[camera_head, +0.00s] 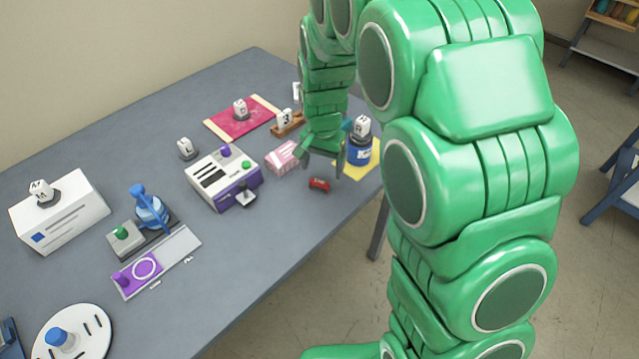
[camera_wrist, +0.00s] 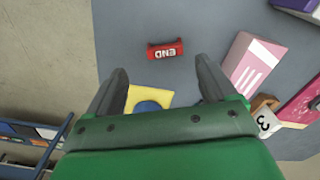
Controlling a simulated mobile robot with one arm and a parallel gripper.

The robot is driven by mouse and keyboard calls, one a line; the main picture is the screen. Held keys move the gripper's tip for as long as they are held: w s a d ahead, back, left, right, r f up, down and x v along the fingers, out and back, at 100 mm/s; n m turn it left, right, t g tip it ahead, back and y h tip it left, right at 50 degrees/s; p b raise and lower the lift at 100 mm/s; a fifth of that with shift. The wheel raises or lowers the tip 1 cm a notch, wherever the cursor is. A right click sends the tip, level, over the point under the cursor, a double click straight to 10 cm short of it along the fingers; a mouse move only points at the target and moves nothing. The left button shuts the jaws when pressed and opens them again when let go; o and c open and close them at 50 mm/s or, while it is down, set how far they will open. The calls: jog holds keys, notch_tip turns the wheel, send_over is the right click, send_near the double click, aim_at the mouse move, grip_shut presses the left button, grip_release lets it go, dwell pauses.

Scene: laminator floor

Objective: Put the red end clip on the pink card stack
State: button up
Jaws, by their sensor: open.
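The red end clip (camera_head: 319,184) is a small red block lying on the grey table near its front edge. In the wrist view it (camera_wrist: 165,50) lies ahead of my fingertips, with "END" lettering on it. The pink card stack (camera_head: 284,158) is a pink and white striped block to the left of the clip; it also shows at the right of the wrist view (camera_wrist: 248,63). My gripper (camera_head: 323,162) points down over the table, beside the blue jar. Its fingers are apart with nothing between them in the wrist view (camera_wrist: 162,78). Clip and stack are apart.
A blue jar (camera_head: 359,152) on a yellow mat (camera_head: 361,169) stands right of my gripper. A block marked 3 (camera_head: 285,119) and a pinkish-red mat (camera_head: 240,120) lie behind. A white and purple machine (camera_head: 222,176) stands left of the stack.

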aim_at(319, 182)
jog(key=shift+w+a+f, duration=0.1)
jog(key=shift+a+f, duration=0.1)
jog(key=shift+f, duration=1.45)
jog(key=shift+w+a+f, duration=0.1)
jog(key=shift+a+f, duration=0.05)
jog(key=shift+f, duration=1.5)
jog(key=c, duration=1.2)
jog(key=shift+r, duration=0.15)
